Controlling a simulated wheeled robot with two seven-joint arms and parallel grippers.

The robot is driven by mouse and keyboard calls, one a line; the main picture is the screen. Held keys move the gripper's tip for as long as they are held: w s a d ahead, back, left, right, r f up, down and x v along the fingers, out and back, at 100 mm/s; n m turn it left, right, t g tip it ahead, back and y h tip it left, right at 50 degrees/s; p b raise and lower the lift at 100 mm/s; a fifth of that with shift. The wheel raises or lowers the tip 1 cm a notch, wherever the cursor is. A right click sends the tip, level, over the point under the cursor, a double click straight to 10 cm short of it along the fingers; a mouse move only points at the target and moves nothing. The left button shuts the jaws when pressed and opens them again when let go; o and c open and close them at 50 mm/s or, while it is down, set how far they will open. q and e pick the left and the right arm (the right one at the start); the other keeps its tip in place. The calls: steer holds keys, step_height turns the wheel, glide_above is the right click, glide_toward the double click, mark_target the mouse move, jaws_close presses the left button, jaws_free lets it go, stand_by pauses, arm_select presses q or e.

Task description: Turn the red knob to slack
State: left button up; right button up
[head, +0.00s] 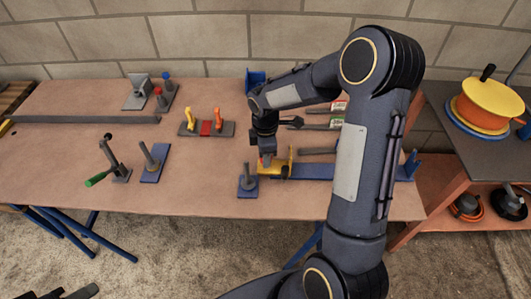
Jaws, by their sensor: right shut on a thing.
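My right gripper (266,161) points down at the yellow bracket (275,168) on the near side of the table. It is shut on a small part there. The jaws mostly hide this part; a reddish patch shows at the fingertips, but I cannot tell its shape. A red-topped knob (159,91) stands on a grey block at the back left, beside a blue-topped knob (167,76), well away from the gripper. Dark pieces at the bottom left edge may belong to my left gripper, but its jaws cannot be made out.
A blue bar (308,171) runs right from the bracket, partly behind my right arm. An orange pot (487,105) stands on the right bench.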

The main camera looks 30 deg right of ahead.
steer(key=o, duration=1)
step_height(320, 180, up, 8)
steer(key=shift+f, duration=0.1)
stand_by(0.4)
steer(key=s+a+r+m+t+y, duration=0.25)
steer(key=s+r+m, duration=0.5)
steer(key=s, duration=0.45)
steer(key=s+a+m+t, duration=0.1)
steer(key=s+m, duration=0.1)
steer(key=s, duration=0.1)
steer(key=s+a+m+t+y, duration=0.1)
steer(key=s+a+m, duration=0.1)
steer(key=s+m, duration=0.1)
steer(key=s+a+m+t, duration=0.1)
steer(key=s+m, duration=0.2)
steer(key=s, duration=0.1)
steer(key=shift+s+a+r, duration=0.2)
steer(key=shift+a+r, duration=0.05)
steer(key=shift+a, duration=0.05)
